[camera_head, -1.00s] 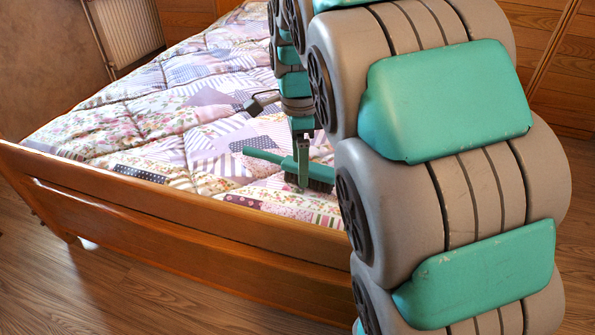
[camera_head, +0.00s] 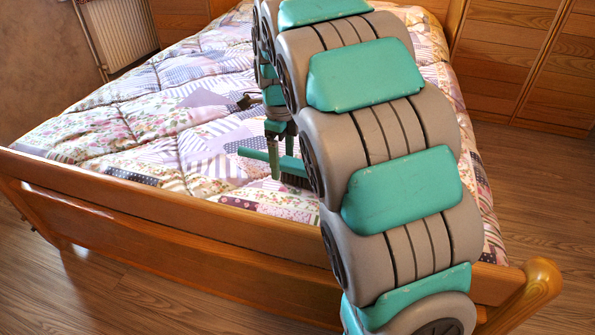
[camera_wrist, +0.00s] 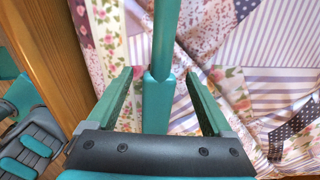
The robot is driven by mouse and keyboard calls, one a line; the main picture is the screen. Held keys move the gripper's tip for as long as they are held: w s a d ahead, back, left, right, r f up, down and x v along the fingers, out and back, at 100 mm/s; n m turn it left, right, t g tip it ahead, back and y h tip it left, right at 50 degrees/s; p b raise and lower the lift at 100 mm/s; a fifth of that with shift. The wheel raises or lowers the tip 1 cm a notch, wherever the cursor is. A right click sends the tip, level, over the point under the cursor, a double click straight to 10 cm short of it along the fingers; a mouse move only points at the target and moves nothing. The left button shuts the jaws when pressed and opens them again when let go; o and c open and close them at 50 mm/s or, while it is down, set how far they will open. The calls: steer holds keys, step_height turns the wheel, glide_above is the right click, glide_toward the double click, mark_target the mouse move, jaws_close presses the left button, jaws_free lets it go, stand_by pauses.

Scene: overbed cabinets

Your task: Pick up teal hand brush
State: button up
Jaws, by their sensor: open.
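The teal hand brush (camera_head: 256,154) lies on the patchwork quilt near the foot of the bed. Its handle points left in the head view, and its dark bristles show partly at the right, behind my arm. My gripper (camera_head: 280,168) is at the brush, with its fingers pointing down. In the wrist view the brush (camera_wrist: 157,104) runs lengthwise between the two green fingers of my gripper (camera_wrist: 158,78), with its thinner part reaching up the picture. The fingers are open, with a gap on each side of the brush. The brush's lower end is hidden by the gripper body.
The wooden footboard (camera_head: 150,225) stands between the camera and the quilt (camera_head: 130,125), ending in a rounded post (camera_head: 542,280) at the right. Wooden cabinets (camera_head: 530,60) stand at the back right. A radiator (camera_head: 122,30) is at the back left. The quilt left of the brush is clear.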

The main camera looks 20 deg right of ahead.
step_height(320, 180, down, 2)
steer(key=shift+f, duration=0.15)
steer(key=shift+c, duration=0.3)
jaws_close()
stand_by(0.4)
